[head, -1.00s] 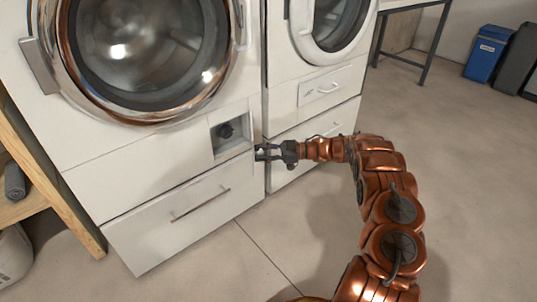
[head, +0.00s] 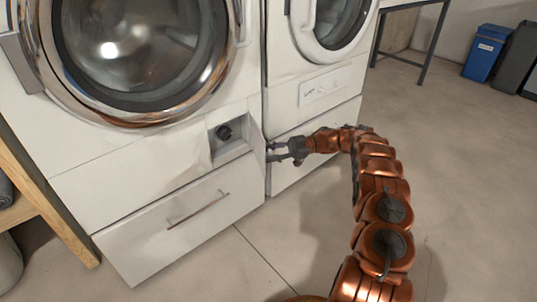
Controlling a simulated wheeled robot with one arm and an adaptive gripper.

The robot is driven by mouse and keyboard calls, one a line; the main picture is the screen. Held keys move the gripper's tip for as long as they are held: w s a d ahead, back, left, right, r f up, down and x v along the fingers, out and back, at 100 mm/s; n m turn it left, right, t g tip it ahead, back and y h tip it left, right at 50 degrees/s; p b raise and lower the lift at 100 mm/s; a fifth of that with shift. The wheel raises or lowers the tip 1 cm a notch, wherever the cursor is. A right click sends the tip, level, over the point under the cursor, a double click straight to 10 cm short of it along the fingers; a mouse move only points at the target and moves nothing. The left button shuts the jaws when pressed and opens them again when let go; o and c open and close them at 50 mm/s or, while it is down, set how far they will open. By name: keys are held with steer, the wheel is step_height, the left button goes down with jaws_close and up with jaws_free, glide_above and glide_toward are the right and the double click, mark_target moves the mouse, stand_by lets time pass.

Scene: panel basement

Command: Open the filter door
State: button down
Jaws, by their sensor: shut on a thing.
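The white washing machine (head: 110,165) stands at the left. A square recess in its lower front shows a dark round filter knob (head: 225,132). The filter door (head: 258,139) is a thin white panel at the recess's right side; it stands swung out, seen nearly edge-on, and the recess is uncovered. My gripper (head: 270,152) is at the door's outer edge, reaching in from the right, with its dark fingers shut on the door. The exact finger contact is too small to see clearly.
A drawer with a bar handle (head: 198,209) is shut below the recess. A second white machine (head: 315,100) stands close at the right, behind my gripper. A wooden shelf (head: 45,215) is at the far left. The floor (head: 460,190) at the right is clear.

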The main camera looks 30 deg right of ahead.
steer(key=shift+d, duration=0.1)
steer(key=c, duration=0.8)
jaws_free()
steer(key=shift+d, duration=0.1)
steer(key=shift+o, duration=0.2)
steer(key=shift+r, duration=0.15)
step_height(320, 180, up, 10)
steer(key=shift+c, duration=0.2)
